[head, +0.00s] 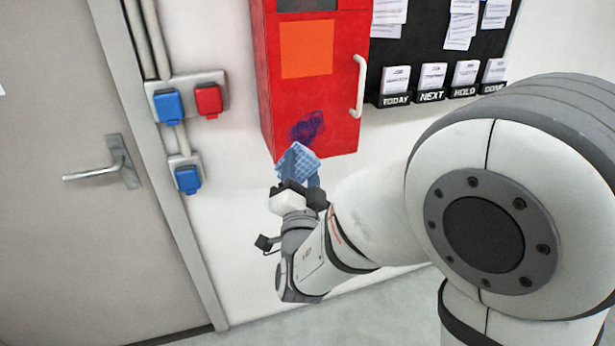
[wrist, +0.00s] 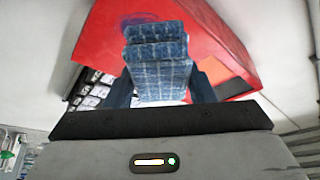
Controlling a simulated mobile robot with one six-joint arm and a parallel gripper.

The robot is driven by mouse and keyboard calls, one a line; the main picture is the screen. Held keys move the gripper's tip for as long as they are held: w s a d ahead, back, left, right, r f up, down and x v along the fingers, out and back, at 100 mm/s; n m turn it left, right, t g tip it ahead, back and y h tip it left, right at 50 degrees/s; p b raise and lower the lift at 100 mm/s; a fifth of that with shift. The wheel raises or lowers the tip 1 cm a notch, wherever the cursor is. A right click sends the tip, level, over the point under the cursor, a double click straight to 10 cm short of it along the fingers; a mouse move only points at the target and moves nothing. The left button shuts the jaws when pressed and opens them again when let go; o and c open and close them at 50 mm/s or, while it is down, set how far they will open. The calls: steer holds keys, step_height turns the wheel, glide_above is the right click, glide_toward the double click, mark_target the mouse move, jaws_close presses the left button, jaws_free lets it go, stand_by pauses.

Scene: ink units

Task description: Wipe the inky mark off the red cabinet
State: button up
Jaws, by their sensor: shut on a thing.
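The red cabinet (head: 345,100) hangs on the white wall in the head view, with an orange panel and a light handle on its front. A purple-blue inky mark (head: 307,127) is on the lower left of its front. My gripper (head: 299,184) is shut on a blue checked cloth (head: 298,162), just below the mark. The folded cloth (wrist: 158,62) also shows between the fingers in the wrist view, in front of the red cabinet (wrist: 210,35). Part of the mark (wrist: 138,18) shows above the cloth there. I cannot tell whether the cloth touches the cabinet.
Blue and red sockets (head: 208,101) are on the wall left of the cabinet, beside a grey door with a lever handle (head: 95,173). A black board with card holders (head: 430,96) hangs to the right. The wall below the cabinet is bare.

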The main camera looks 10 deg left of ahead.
steer(key=shift+w+a+b, duration=0.1)
steer(key=shift+w+a, duration=0.4)
steer(key=shift+w, duration=0.35)
steer(key=shift+w+a+b, duration=0.1)
steer(key=shift+w+a, duration=0.35)
steer(key=shift+w, duration=0.4)
steer(key=shift+w+a+b, duration=0.1)
steer(key=shift+w+a, duration=0.4)
steer(key=shift+w, duration=0.35)
steer(key=shift+w+a, duration=0.4)
steer(key=shift+w, duration=0.25)
steer(key=shift+w+d, duration=0.4)
steer(key=shift+d, duration=0.35)
steer(key=shift+w+d, duration=0.4)
steer(key=shift+d, duration=0.35)
steer(key=shift+w+d, duration=0.65)
steer(key=shift+d, duration=0.35)
steer(key=shift+w+d, duration=0.65)
steer(key=shift+d, duration=0.35)
steer(key=shift+w+d+f+b, duration=0.15)
steer(key=shift+d+f+b, duration=0.05)
steer(key=shift+b, duration=0.2)
steer(key=b, duration=0.1)
steer(key=d+b, duration=0.1)
steer(key=b, duration=0.1)
steer(key=shift+w+r, duration=0.15)
steer(key=shift+w, duration=0.15)
steer(key=shift+r, duration=0.15)
